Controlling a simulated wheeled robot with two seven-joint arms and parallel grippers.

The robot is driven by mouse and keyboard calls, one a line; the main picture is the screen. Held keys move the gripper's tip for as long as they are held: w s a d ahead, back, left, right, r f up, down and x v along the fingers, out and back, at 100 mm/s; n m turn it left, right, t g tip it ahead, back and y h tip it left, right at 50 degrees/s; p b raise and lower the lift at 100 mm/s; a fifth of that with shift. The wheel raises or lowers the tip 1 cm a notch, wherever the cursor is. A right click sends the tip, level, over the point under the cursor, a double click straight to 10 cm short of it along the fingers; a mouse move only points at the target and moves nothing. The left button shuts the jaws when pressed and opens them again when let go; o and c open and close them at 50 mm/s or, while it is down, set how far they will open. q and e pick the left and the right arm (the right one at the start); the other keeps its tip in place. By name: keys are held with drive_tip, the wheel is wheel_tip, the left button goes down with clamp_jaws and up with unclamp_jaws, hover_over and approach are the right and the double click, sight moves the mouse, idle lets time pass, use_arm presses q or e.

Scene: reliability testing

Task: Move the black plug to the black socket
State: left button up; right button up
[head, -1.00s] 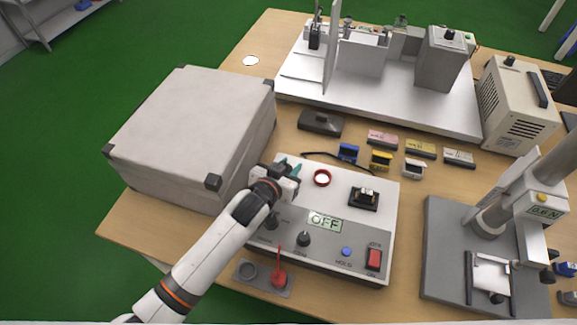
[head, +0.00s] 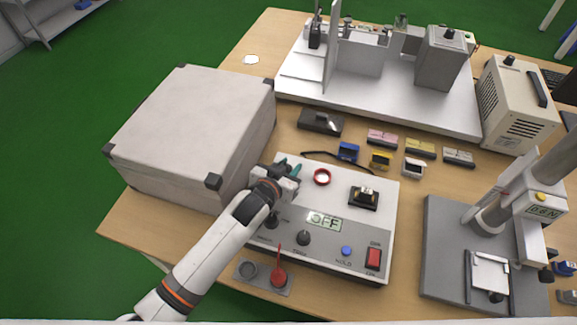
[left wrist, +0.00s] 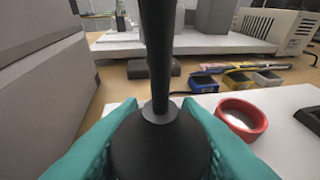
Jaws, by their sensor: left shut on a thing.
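My left gripper (head: 290,167) is over the far left part of the white test box (head: 380,222). In the left wrist view its teal fingers are shut on the black plug (left wrist: 158,145), with a dark shaft rising from the plug's top. The plug looks upright. In the head view the plug is hidden by the gripper. The black socket does not show in either view; the spot below the plug is hidden, so I cannot tell whether it is seated. A red ring socket (head: 322,177) is just right of the gripper and also shows in the left wrist view (left wrist: 242,119).
A red plug (head: 278,276) stands in a grey holder beside an empty ring (head: 247,270). A large grey case (head: 190,130) is close on the left. Small coloured blocks (head: 381,160) lie behind the box. A test stand (head: 455,250) is at right.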

use_arm(q)
drive_tip(key=shift+f, duration=0.4)
drive_tip(key=o, duration=0.7)
drive_tip(key=shift+s+a+r+p, duration=0.25)
drive_tip(key=shift+s+r+p, duration=0.05)
drive_tip(key=shift+s+p, duration=0.15)
drive_tip(key=p+v, duration=0.3)
drive_tip(key=v, duration=0.1)
drive_tip(key=p+v, duration=0.4)
drive_tip(key=v, duration=0.1)
drive_tip(key=shift+w, duration=0.1)
drive_tip(key=shift+s+a+r+p, duration=0.2)
drive_tip(key=shift+s+p, duration=0.1)
drive_tip(key=shift+s, duration=0.15)
